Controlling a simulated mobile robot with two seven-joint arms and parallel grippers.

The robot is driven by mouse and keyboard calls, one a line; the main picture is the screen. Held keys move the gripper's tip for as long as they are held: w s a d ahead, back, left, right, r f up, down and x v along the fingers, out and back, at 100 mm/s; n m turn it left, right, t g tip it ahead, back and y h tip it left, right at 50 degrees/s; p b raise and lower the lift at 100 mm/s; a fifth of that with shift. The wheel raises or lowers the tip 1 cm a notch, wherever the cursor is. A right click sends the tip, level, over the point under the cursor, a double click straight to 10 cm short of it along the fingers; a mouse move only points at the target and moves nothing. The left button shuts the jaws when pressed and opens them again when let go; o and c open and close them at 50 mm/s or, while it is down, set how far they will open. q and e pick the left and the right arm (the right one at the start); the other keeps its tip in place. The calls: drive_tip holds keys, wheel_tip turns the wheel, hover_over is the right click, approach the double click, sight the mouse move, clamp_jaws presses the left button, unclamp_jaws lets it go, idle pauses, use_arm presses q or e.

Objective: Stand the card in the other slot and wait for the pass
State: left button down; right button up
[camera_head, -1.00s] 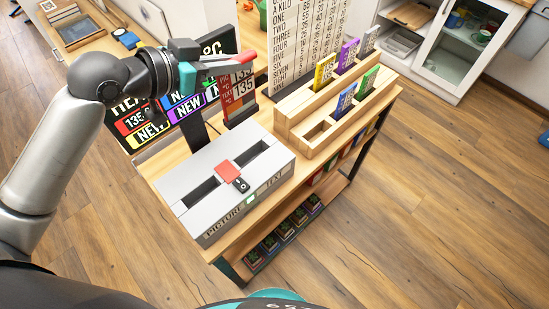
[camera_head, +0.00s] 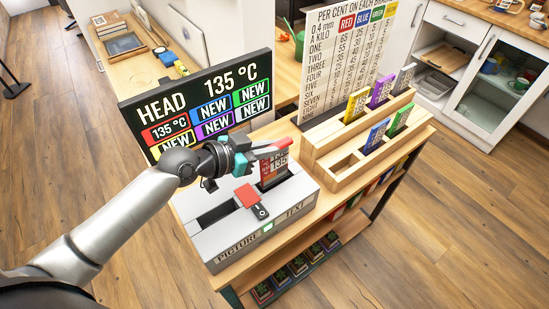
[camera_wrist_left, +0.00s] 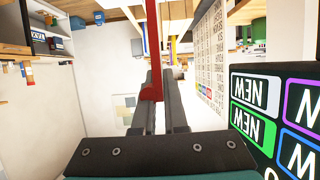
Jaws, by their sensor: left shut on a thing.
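My left gripper (camera_head: 273,149) is shut on a red card (camera_head: 273,171) with "135" printed on it. It holds the card upright at the right slot, marked TEXT, of the grey two-slot box (camera_head: 207,245). The card's lower edge is at that slot; I cannot tell how deep it sits. The left slot (camera_head: 218,212), marked PICTURE, is dark and empty. A red block with a black tag (camera_head: 247,196) lies between the slots, and a small green light (camera_head: 268,227) shows on the front. In the left wrist view the red card (camera_wrist_left: 152,60) is between the fingers. My right gripper is out of view.
A wooden rack (camera_head: 321,172) with yellow, purple, grey, blue and green cards stands right of the box; its front-left pocket is empty. A black sign (camera_head: 190,88) reading "HEAD 135 °C" stands behind, with a printed chart (camera_head: 343,60) farther right.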

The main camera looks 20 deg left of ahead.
sight(288, 154)
use_arm(q)
drive_tip(key=shift+f+b, duration=0.4)
drive_tip(key=shift+f, duration=1.45)
drive_tip(key=c, duration=1.4)
unclamp_jaws()
drive_tip(key=o, duration=0.4)
drive_tip(key=shift+o, duration=0.2)
drive_tip(key=v, duration=1.2)
drive_tip(key=shift+r+b, duration=0.25)
drive_tip(key=shift+b, duration=0.05)
